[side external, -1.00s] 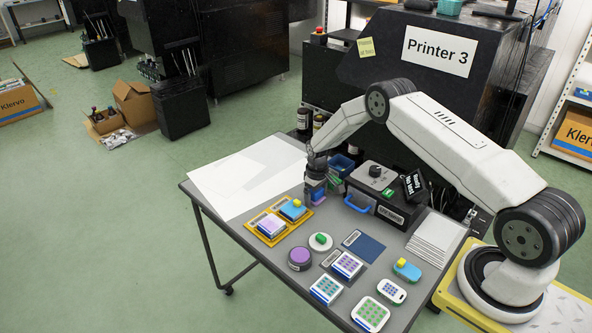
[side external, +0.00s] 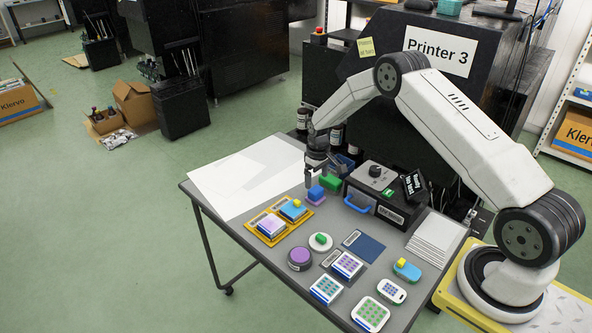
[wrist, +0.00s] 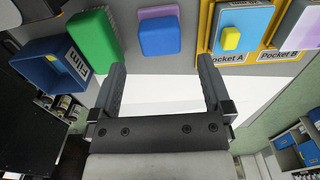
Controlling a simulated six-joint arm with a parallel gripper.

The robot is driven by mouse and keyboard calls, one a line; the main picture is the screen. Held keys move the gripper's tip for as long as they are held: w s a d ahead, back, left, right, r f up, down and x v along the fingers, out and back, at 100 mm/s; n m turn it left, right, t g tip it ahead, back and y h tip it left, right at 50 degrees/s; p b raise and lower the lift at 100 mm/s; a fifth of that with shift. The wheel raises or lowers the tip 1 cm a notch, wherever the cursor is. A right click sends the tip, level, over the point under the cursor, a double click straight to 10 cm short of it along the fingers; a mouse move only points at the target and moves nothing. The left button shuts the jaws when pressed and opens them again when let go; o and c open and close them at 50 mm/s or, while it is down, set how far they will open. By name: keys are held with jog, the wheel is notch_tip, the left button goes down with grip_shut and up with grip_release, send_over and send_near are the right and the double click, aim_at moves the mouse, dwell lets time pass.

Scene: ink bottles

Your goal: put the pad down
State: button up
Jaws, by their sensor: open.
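My gripper (side external: 320,178) is open and empty, just above a blue block (side external: 316,192) at the back of the table. In the wrist view, the space between its fingertips (wrist: 161,66) is clear and the blue block (wrist: 160,36) lies beyond them. A purple piece (wrist: 158,12) shows at the block's far edge; I cannot tell whether it is under or behind. A green block (side external: 330,182) stands beside it. A blue pad with a yellow knob (side external: 293,210) lies in Pocket A of the yellow tray (wrist: 205,48). A purple-topped pad (side external: 271,225) lies in Pocket B.
A blue bin (wrist: 48,75) and a black machine with a blue handle (side external: 378,197) stand close to the gripper. White sheets (side external: 240,182) cover the table's back left. Several pads, a purple round tin (side external: 300,258) and a dark blue sheet (side external: 368,248) fill the front.

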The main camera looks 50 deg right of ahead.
aim_at(316, 189)
jog(key=shift+r, duration=2.6)
jog(key=shift+a, duration=0.1)
jog(key=s+a+r+t, duration=0.1)
jog(key=s+a+r, duration=0.8)
jog(key=a+r, duration=0.1)
jog(key=s+a+r, duration=0.1)
jog(key=s+a, duration=0.2)
jog(key=s, duration=0.4)
jog(key=s+a+r+t, duration=0.1)
jog(key=s+a, duration=0.3)
jog(key=s, duration=0.4)
jog(key=shift+s+r+t, duration=0.15)
jog(key=shift+s+t, duration=0.15)
